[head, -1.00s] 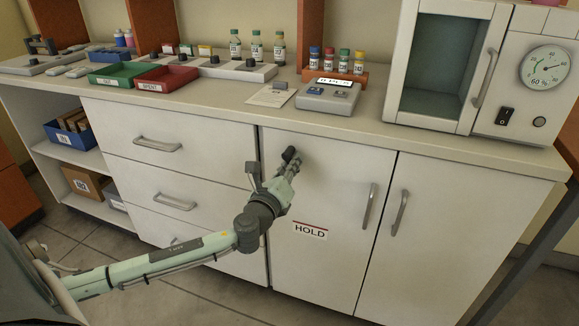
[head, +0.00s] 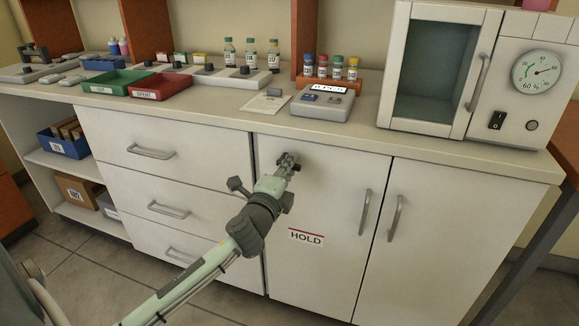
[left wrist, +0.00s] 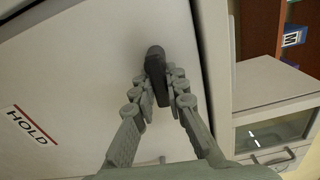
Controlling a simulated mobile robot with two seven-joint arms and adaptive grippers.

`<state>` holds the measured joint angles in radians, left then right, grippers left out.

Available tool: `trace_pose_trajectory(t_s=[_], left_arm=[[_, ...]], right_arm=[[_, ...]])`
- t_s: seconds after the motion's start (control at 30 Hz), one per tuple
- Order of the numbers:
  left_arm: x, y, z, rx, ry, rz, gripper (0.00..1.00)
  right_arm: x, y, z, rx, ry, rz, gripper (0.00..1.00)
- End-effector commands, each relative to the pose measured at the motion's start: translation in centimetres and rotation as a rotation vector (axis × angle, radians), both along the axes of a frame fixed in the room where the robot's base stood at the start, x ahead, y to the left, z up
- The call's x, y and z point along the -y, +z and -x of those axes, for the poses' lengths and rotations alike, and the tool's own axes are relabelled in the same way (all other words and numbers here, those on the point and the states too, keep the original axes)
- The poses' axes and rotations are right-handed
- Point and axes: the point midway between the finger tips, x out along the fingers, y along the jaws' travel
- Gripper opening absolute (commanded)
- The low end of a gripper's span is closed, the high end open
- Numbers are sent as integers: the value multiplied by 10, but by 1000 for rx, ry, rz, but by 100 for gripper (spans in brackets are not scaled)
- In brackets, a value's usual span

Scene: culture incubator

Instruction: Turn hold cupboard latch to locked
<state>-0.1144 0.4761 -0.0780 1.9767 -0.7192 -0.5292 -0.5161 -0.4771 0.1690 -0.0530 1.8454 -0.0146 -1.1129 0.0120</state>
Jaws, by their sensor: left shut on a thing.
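The hold cupboard door (head: 325,185) is white, shut, and carries a label (head: 306,237) reading HOLD. Its dark latch (left wrist: 154,66) is a knob near the door's upper left corner. My left gripper (head: 285,163) reaches the latch; in the left wrist view its fingers (left wrist: 160,88) are closed on both sides of the latch. In the head view the gripper covers most of the latch, so its turn angle is hard to tell there. The label also shows in the left wrist view (left wrist: 29,127). My right gripper is not in view.
Drawers (head: 165,150) stand left of the door, and another door with a handle (head: 397,218) stands right. The counter above holds a scale-like device (head: 322,103), red tray (head: 160,87), green tray (head: 116,78), vials and an incubator (head: 430,70). Floor in front is clear.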

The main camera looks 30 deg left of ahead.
Motion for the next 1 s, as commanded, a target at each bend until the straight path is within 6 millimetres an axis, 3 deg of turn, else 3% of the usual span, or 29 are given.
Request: trace_pose_trajectory(t_s=[0.77, 0.8, 0.93, 1.0], left_arm=[[0, 2, 0, 24, 0, 99, 0], [0, 2, 0, 24, 0, 99, 16], [0, 2, 0, 24, 0, 98, 32], [0, 2, 0, 23, 0, 97, 34]], right_arm=[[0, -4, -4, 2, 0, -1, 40], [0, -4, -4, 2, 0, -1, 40], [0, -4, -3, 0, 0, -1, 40], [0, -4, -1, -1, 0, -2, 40]])
